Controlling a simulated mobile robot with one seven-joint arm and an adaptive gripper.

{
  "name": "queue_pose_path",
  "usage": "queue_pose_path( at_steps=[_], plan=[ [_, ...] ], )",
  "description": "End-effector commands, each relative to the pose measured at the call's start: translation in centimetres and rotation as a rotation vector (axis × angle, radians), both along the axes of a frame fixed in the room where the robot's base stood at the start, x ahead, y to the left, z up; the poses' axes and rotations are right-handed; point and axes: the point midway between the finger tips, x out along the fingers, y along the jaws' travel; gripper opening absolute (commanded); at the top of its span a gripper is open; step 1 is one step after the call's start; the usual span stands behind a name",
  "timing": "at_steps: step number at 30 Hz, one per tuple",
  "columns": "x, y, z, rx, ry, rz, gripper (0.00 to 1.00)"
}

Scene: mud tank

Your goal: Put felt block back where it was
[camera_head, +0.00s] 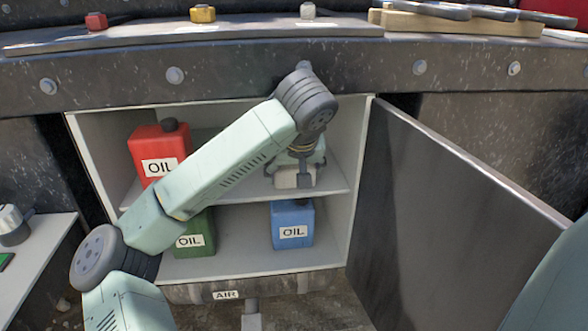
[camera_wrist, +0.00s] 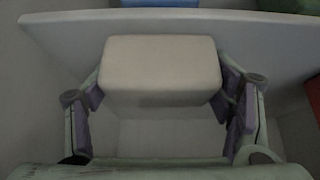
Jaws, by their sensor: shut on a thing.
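The felt block (camera_head: 287,179) is a pale, off-white block at the right part of the cabinet's upper shelf (camera_head: 327,184). In the wrist view the felt block (camera_wrist: 160,68) sits between the two purple-padded fingers of my gripper (camera_wrist: 165,105). My gripper (camera_head: 300,176) is shut on it, inside the open cabinet. The block is at the shelf's level; I cannot tell whether its underside touches the shelf. My arm hides part of the shelf's middle.
A red oil can (camera_head: 150,137) stands on the upper shelf at left. A green oil can (camera_head: 204,240) and a blue oil can (camera_head: 292,218) stand below. The cabinet door (camera_head: 440,210) is open to the right. Coloured knobs (camera_head: 203,14) line the ledge above.

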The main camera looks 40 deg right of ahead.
Motion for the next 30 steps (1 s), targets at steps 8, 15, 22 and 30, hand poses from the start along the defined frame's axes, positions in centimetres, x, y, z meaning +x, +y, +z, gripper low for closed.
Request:
queue_pose_path(
  at_steps=[8, 15, 22, 30],
  plan=[
    [0.00, 0.05, -0.52, -0.001, -0.001, 0.001, 0.48],
    [-0.04, 0.03, -0.35, -0.001, 0.001, 0.000, 0.90],
    [-0.03, 0.02, -0.35, -0.001, 0.001, 0.000, 0.95],
    [-0.11, 0.07, 0.39, -0.001, -0.001, 0.000, 0.95]
  ],
)
